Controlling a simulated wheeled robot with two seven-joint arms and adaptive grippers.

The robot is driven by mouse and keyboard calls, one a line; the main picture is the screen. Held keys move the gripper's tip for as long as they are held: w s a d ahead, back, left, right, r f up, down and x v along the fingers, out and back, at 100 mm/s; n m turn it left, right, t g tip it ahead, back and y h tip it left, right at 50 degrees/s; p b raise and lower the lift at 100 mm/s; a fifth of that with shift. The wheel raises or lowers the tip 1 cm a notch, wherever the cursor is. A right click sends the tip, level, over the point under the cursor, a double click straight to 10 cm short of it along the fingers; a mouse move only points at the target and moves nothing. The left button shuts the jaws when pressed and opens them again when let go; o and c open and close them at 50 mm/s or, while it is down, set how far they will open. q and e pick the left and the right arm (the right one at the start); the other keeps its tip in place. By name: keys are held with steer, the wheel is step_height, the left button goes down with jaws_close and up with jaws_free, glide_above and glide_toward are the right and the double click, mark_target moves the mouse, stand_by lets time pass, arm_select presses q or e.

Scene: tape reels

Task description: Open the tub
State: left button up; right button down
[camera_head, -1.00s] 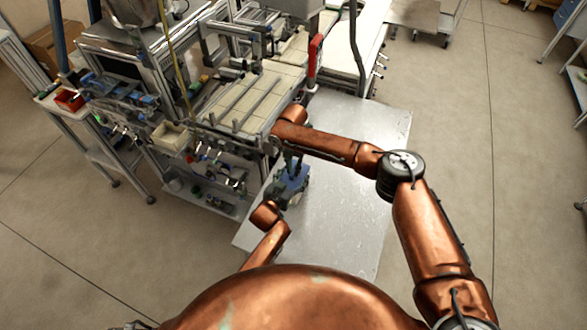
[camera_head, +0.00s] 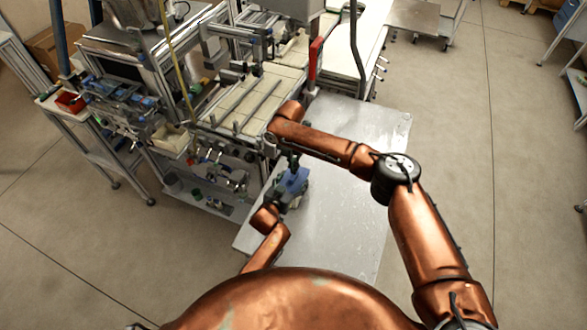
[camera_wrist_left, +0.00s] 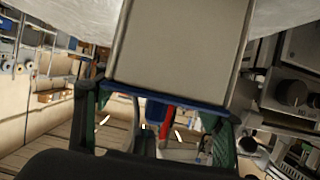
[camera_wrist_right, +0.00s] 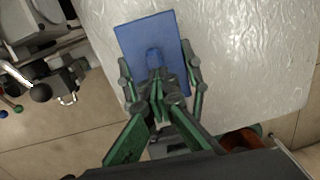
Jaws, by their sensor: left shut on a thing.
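The tub is a grey box, filling the upper middle of the left wrist view (camera_wrist_left: 180,40). Its blue lid (camera_wrist_right: 140,38) shows face on in the right wrist view, with a small blue knob (camera_wrist_right: 153,57). In the head view the lid is a small blue patch (camera_head: 294,181) above the table. My left gripper (camera_wrist_left: 165,110) is shut on the tub, one finger on each side. My right gripper (camera_wrist_right: 156,82) has its fingertips close together at the knob; whether they grip it is unclear. A blue edge runs along the tub; I cannot tell whether the lid is seated.
A grey metal table (camera_head: 335,235) lies under both grippers, mostly bare to the right. A machine with a slatted bed (camera_head: 245,100) stands at its far left. A red handle (camera_head: 315,58) rises behind my right wrist. Open floor lies to the right.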

steer(key=shift+r+y, duration=0.2)
steer(key=shift+y, duration=0.1)
arm_select(q)
steer(key=shift+r, duration=0.1)
arm_select(e)
steer(key=c, duration=2.6)
jaws_free()
steer(key=shift+c, duration=0.2)
arm_select(q)
steer(key=shift+w, duration=0.1)
arm_select(e)
steer(key=o, duration=0.4)
steer(key=shift+r, duration=0.1)
step_height(320, 180, up, 12)
